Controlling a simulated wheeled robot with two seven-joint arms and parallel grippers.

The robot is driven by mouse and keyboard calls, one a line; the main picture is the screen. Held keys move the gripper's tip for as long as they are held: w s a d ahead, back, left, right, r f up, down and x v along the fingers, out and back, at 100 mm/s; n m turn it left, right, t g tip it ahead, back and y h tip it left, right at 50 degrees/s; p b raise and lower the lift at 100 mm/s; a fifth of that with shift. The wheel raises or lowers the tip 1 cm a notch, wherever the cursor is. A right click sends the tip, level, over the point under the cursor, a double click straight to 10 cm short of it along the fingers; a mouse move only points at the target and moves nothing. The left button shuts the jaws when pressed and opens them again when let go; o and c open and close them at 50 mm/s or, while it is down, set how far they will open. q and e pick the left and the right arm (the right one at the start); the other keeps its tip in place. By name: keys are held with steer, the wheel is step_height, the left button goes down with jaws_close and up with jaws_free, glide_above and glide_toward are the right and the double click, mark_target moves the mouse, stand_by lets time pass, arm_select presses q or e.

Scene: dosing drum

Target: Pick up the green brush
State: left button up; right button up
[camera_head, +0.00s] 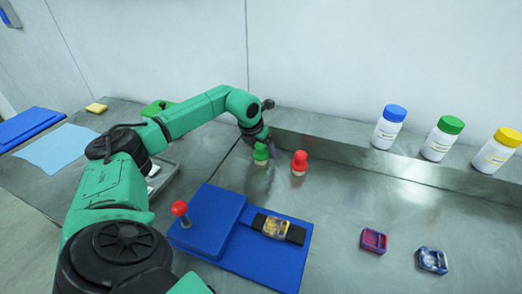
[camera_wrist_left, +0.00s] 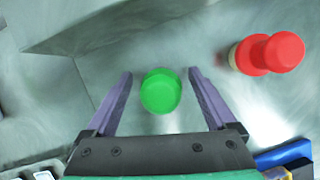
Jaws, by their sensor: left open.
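The green brush (camera_head: 261,155) stands upright on the steel table, close to the back ledge. In the left wrist view its round green top (camera_wrist_left: 160,92) sits between the two fingers, with a gap on each side. My left gripper (camera_head: 261,142) is open, directly above the brush, and partly hides its top in the head view. The purple-grey fingers (camera_wrist_left: 160,80) show on either side of the brush in the left wrist view. My right gripper is not in view.
A red brush (camera_head: 299,163) stands just right of the green one, also in the wrist view (camera_wrist_left: 268,54). A blue board (camera_head: 262,262) with a red-knobbed lever is in front. Three capped bottles (camera_head: 389,127) stand on the ledge. Two small trays (camera_head: 373,240) lie right.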

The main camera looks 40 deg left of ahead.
arm_select(q)
steer(key=shift+w+f, duration=0.25)
steer(key=shift+f, duration=0.2)
steer(key=c, duration=1.3)
steer(key=shift+r, duration=0.2)
step_height(320, 180, up, 20)
steer(key=shift+f, duration=0.1)
